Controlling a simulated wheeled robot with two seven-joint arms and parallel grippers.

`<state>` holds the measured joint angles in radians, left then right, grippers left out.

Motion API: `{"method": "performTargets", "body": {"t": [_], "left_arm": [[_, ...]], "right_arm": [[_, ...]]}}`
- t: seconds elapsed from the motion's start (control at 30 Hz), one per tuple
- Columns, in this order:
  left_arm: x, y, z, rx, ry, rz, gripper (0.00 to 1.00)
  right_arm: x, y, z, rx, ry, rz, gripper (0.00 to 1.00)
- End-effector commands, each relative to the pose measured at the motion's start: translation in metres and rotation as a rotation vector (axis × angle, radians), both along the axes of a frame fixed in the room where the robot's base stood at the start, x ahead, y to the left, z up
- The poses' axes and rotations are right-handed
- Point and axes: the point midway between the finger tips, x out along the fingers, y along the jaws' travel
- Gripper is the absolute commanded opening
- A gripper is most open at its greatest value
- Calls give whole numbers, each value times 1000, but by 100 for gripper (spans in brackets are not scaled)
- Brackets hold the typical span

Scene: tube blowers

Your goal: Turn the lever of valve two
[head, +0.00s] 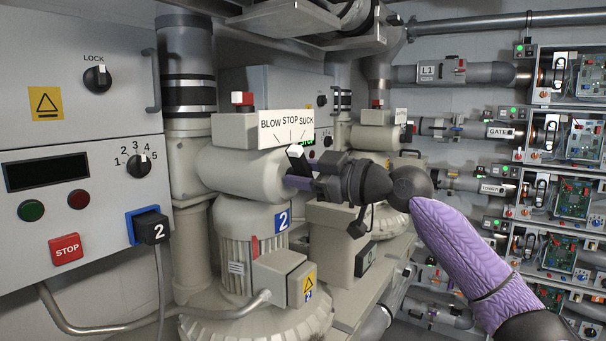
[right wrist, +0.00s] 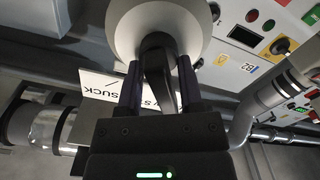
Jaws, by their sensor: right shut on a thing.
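The valve two blower is a beige unit (head: 245,175) with a blue "2" plate (head: 282,219). Its white sign (head: 286,128) reads BLOW, STOP, SUCK. The dark lever with a white tip (head: 297,153) stands in front of the unit below the sign, its tip up and near the STOP mark. My right gripper (head: 298,180) comes in from the right and is shut on the lever. In the right wrist view the dark lever (right wrist: 157,65) sits between the two fingers (right wrist: 158,88). The fingers partly hide the lever's lower part. My left gripper is not in view.
A control panel (head: 75,235) with knobs, buttons and a socket marked 2 is at the left. Pipes (head: 400,74) and circuit-board racks (head: 570,140) fill the right side. A metal frame (head: 290,16) hangs above.

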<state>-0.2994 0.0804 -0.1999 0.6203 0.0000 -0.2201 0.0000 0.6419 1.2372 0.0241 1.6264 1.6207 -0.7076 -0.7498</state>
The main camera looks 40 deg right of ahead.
Motion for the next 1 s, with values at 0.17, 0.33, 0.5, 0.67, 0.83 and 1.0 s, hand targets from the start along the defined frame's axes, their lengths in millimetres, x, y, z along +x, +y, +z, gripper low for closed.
{"method": "performTargets", "body": {"t": [0.17, 0.33, 0.5, 0.67, 0.83, 1.0], "left_arm": [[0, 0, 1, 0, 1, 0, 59], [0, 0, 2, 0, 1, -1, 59], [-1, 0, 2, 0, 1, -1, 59], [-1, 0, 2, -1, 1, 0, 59], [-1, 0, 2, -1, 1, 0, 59], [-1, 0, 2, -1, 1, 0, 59]], "right_arm": [[1, 0, -3, 127, 47, 3, 0], [1, -1, -3, 207, 72, 2, 0], [2, -1, -4, 251, 88, 3, 0], [2, -1, -5, 278, 97, 3, 0], [2, -2, -5, 296, 103, 3, 0], [2, -2, -5, 307, 107, 3, 0]]}}
